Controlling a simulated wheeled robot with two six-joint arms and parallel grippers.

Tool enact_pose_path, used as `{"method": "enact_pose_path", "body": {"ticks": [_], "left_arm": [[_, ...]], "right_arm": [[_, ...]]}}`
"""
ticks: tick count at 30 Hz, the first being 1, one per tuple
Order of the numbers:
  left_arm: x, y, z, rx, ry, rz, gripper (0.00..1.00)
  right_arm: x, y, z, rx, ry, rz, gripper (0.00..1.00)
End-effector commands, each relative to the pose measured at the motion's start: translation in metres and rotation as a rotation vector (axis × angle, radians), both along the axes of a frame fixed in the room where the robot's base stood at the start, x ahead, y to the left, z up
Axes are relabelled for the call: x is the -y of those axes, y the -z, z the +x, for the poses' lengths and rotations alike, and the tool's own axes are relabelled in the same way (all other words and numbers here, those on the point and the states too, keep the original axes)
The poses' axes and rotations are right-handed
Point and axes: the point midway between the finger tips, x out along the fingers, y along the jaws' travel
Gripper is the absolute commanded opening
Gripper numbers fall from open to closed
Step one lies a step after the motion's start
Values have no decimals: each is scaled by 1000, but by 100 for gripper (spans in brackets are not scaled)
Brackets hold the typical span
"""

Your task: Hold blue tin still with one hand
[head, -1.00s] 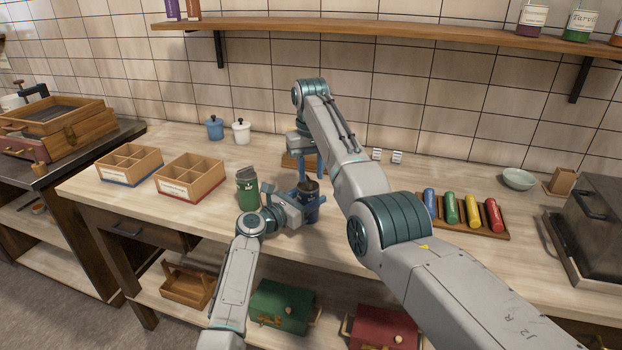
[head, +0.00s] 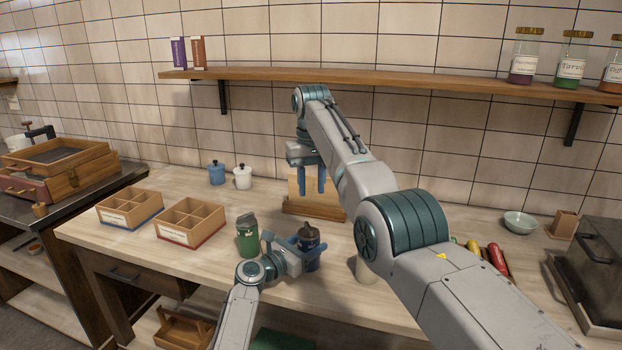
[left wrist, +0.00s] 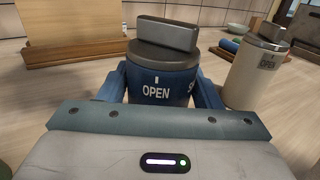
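The blue tin (head: 309,255) stands upright on the table with a dark lid (head: 308,232). In the left wrist view the tin (left wrist: 160,84) shows the word OPEN and a white tick mark under a grey lid with a raised bar (left wrist: 167,34). My left gripper (head: 303,252) has one blue finger on each side of the tin's body, against it; it also shows in the left wrist view (left wrist: 160,95). My right gripper (head: 314,182) hangs above and behind the tin, fingers down, apart and empty, clear of the lid.
A green tin (head: 248,238) stands close left of my left gripper. A cream tin (left wrist: 254,72) stands to the right, mostly hidden by my right arm in the head view. Behind is a wooden stand (head: 312,208); two divided boxes (head: 190,221) are at left.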

Motion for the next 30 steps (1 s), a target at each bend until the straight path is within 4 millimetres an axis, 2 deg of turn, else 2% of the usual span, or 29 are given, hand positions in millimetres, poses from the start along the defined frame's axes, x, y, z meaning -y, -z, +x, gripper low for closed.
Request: {"method": "enact_pose_path", "body": {"ticks": [1, 3, 14, 20, 30], "left_arm": [[0, 0, 0, 0, 0, 0, 69], [0, 0, 0, 0, 0, 0, 81], [-3, 1, -3, 0, -1, 0, 81], [-23, 1, -22, 1, -2, 2, 81], [-72, 1, -70, -1, -2, 2, 81]], "right_arm": [[0, 0, 0, 0, 0, 0, 32], [0, 0, 0, 0, 0, 0, 32], [0, 0, 0, 0, 0, 0, 32], [0, 0, 0, 0, 0, 0, 32], [0, 0, 0, 0, 0, 0, 32]]}}
